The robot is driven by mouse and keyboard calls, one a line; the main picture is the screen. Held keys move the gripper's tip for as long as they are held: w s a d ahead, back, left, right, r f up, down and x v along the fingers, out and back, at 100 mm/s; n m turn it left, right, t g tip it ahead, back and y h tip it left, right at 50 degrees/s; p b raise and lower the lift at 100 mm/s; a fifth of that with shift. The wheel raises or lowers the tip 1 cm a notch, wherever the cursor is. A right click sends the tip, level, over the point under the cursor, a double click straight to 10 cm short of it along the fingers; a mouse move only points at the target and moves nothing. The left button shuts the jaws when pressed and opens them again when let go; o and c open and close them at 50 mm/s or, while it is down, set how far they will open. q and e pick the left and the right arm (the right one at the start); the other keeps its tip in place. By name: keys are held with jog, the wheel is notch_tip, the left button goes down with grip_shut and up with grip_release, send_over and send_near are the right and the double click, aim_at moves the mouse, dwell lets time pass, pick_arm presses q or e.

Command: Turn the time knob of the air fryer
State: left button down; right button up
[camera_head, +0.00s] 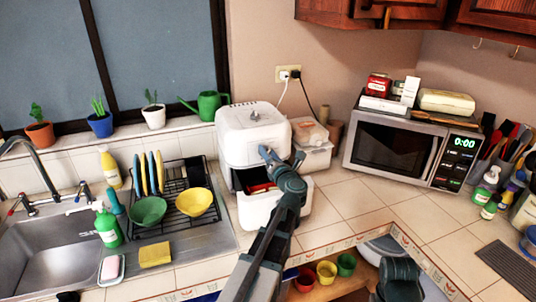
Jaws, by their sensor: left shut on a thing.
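The white air fryer (240,146) stands on the counter near the wall, left of the picture's middle. A small grey fitting (254,115) shows on its top. Its drawer (259,210) is pulled partly out at the front, with something red inside. My left gripper (269,155) reaches up from below to the front face of the upper housing. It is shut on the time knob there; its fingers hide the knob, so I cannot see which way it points. My right gripper does not show; only a dark part of my arm is at the lower right.
A dish rack (180,222) with bowls and plates and the sink (45,262) are to the left. A white container (313,155) stands close right of the fryer. The microwave (400,148) is farther right. Counter tiles (350,195) between them are clear.

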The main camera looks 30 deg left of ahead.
pick_arm(q)
jog(key=m, duration=0.7)
jog(key=f+m, duration=0.1)
jog(key=m, duration=0.2)
jog(key=shift+w+d+m+b, duration=0.15)
jog(key=shift+m+b, duration=0.2)
jog(key=shift+m, duration=0.05)
dwell(0.4)
jog(key=shift+c, duration=1.6)
grip_release()
jog(key=v, duration=1.3)
jog(key=shift+s+d, duration=0.25)
jog(key=shift+s, duration=0.05)
